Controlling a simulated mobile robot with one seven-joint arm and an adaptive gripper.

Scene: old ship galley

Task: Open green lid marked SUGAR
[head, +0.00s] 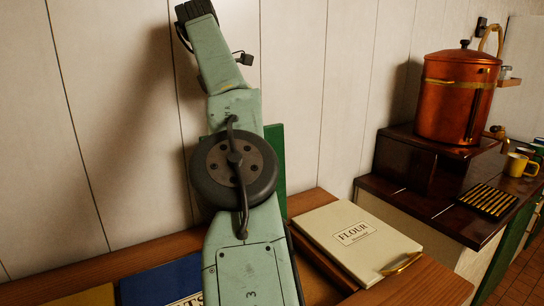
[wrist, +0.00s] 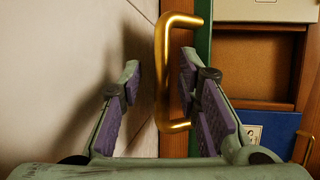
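The green lid (head: 275,160) stands upright near the wall, largely hidden behind my arm in the head view. In the wrist view its green edge (wrist: 204,45) runs beside an uncovered wooden compartment (wrist: 258,65). The SUGAR marking does not show. A brass handle (wrist: 164,70) sits on the wall side of the lid. My gripper (wrist: 159,68) is open, with its purple-padded fingers apart. The handle appears between the finger lines, nearer the right finger; I cannot tell whether they touch. The gripper's fingers are not discernible in the head view.
The cream FLOUR lid (head: 360,238) lies shut to the right. A blue lid (head: 165,282) and a yellow lid (head: 88,296) lie to the left. The panelled wall (wrist: 60,70) is close on the left in the wrist view. A copper pot (head: 457,98) stands farther right.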

